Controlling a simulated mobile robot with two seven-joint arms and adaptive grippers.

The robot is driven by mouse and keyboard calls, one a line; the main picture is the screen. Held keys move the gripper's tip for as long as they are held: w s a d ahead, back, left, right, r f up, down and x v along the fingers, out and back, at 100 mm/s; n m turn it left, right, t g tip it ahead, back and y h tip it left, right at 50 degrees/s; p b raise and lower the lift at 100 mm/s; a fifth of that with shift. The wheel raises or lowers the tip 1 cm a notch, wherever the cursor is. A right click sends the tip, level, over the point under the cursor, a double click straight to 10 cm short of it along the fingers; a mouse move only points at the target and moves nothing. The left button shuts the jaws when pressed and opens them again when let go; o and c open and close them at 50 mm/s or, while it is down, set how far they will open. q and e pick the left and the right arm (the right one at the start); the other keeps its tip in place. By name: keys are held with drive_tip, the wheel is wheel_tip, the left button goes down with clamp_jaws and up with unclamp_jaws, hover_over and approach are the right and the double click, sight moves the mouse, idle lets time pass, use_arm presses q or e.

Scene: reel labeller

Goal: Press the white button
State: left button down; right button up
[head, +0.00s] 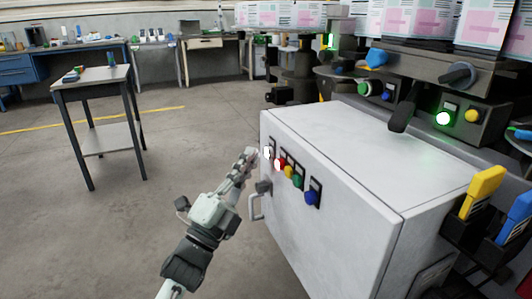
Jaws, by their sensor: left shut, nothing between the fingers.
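The white button (267,152) is at the far left end of a row of coloured buttons on the front of a light grey cabinet (345,225). My left gripper (250,154) is shut and empty. Its fingertips are just left of the white button, very close to it. I cannot tell whether they touch it. My right gripper is not in view.
Right of the white button are red (278,164), yellow (289,171), green (298,181) and blue (311,197) buttons. A handle (253,206) sticks out below the row. A small table (105,76) stands at left; the floor between is clear.

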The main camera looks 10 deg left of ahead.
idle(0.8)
use_arm(q)
drive_tip(key=shift+w+d, duration=0.25)
drive_tip(key=shift+d, duration=0.1)
drive_tip(key=shift+w+d, duration=0.25)
drive_tip(key=shift+d, duration=0.15)
idle(0.6)
idle(0.4)
drive_tip(key=shift+s+a, duration=0.5)
drive_tip(key=shift+a, duration=0.25)
drive_tip(key=shift+a, duration=0.1)
drive_tip(key=s+a, duration=0.1)
drive_tip(key=a, duration=0.1)
drive_tip(key=s+a, duration=0.1)
drive_tip(key=a, duration=0.1)
drive_tip(key=shift+s+p, duration=0.3)
drive_tip(key=shift+s, duration=0.1)
